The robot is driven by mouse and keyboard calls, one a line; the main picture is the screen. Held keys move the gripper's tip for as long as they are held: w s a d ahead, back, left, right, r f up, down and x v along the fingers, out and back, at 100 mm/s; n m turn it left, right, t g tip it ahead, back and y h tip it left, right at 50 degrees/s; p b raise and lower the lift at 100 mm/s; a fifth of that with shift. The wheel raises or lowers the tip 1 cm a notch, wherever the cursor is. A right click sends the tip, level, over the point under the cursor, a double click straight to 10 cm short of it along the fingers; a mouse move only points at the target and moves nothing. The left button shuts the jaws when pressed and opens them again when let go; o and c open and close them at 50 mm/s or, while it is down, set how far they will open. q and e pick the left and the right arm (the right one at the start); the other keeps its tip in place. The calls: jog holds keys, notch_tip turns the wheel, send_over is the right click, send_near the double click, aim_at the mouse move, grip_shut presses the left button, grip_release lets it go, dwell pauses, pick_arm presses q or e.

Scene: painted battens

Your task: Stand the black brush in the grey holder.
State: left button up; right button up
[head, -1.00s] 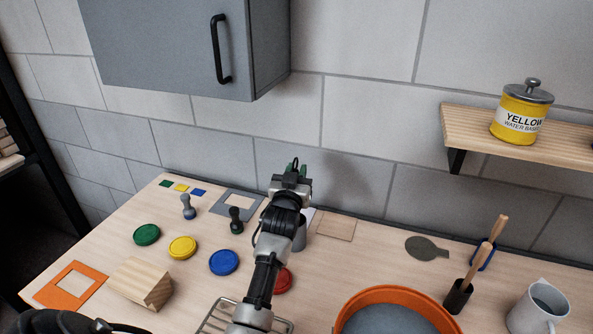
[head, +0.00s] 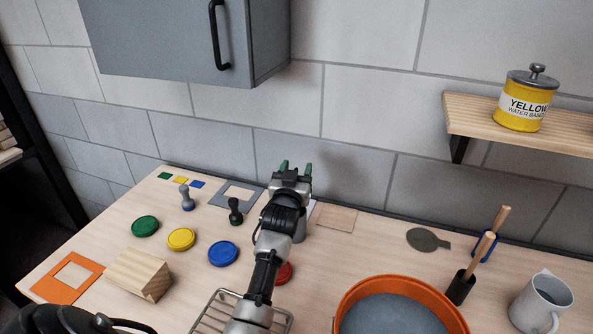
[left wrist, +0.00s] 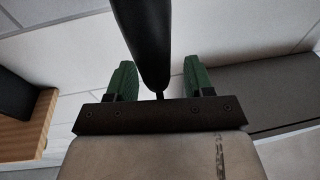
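The grey holder (head: 300,233) stands on the bench, mostly hidden behind my left arm in the head view. My left gripper (head: 296,167) is just above and beyond it, with green fingertips spread apart. In the left wrist view, the black brush's handle (left wrist: 150,45) runs from the top edge to a thin tip between the fingers of my left gripper (left wrist: 160,80). A clear gap shows between handle and right-hand finger. The brush's lower end is out of view, and I cannot tell whether it is inside the holder. My right gripper is not in view.
Two upright wooden handles (head: 485,252), an orange tub (head: 352,292) and a white jug (head: 540,303) stand at the right. A cabinet (head: 160,40) hangs above.

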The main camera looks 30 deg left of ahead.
pick_arm(q)
jog(key=shift+f, duration=0.1)
jog(key=shift+s+d+f, duration=0.1)
jog(key=shift+s, duration=0.2)
jog(key=b+v, duration=0.3)
jog(key=v, duration=0.7)
jog(key=shift+s, duration=0.1)
dwell(0.5)
